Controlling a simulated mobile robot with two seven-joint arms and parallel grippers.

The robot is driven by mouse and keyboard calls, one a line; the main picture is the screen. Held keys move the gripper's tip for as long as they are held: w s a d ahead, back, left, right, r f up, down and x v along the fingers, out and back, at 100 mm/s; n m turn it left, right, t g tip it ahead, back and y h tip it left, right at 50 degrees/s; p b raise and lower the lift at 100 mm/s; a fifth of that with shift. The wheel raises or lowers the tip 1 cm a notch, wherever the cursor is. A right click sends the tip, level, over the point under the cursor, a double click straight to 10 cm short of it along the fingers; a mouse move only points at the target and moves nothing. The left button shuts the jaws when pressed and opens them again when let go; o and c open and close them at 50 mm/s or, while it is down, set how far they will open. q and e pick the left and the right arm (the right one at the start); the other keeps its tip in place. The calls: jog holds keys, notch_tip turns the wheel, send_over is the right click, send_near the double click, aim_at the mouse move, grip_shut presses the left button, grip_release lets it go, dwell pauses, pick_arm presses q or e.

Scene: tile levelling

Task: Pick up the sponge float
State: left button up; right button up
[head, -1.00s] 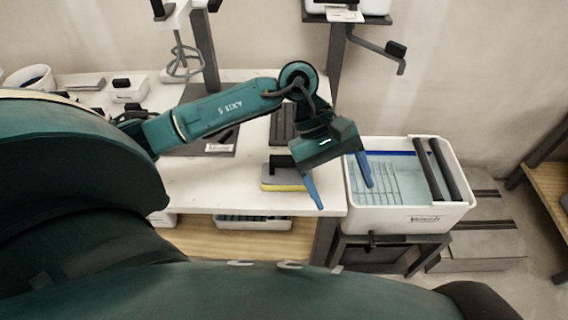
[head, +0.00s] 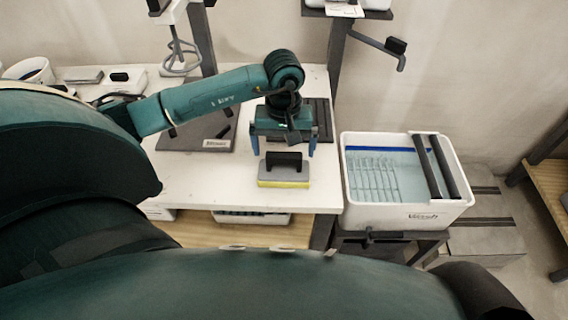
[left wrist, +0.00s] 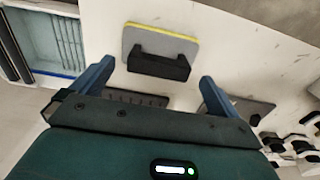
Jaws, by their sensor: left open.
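The sponge float (head: 284,172) lies on the white worktable near its right front corner. It has a grey plate, a yellow sponge edge and a black handle on top. In the left wrist view the float (left wrist: 160,50) sits ahead of the fingertips, handle facing the camera. My left gripper (head: 283,150) is open and empty, just behind the float in the head view, fingers pointing down. In the left wrist view its blue fingers (left wrist: 152,78) stand apart on either side of the handle, with a gap to it. My right gripper is not in view.
A white wash tub (head: 390,215) with water, racks and dark rollers stands right of the worktable (head: 200,185). A dark board (head: 195,143) lies left of the gripper, and a dark ribbed plate (head: 321,120) lies behind it. A mixer whisk (head: 182,58) hangs behind.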

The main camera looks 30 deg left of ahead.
aim_at(284, 154)
pick_arm(q)
notch_tip(284, 154, down, 4)
jog(key=shift+w+f+p, duration=0.1)
jog(key=shift+f+p, duration=0.1)
jog(key=shift+p, duration=0.2)
jog(key=shift+c, duration=0.2)
jog(key=c, duration=1.1)
jog(key=shift+r, duration=0.1)
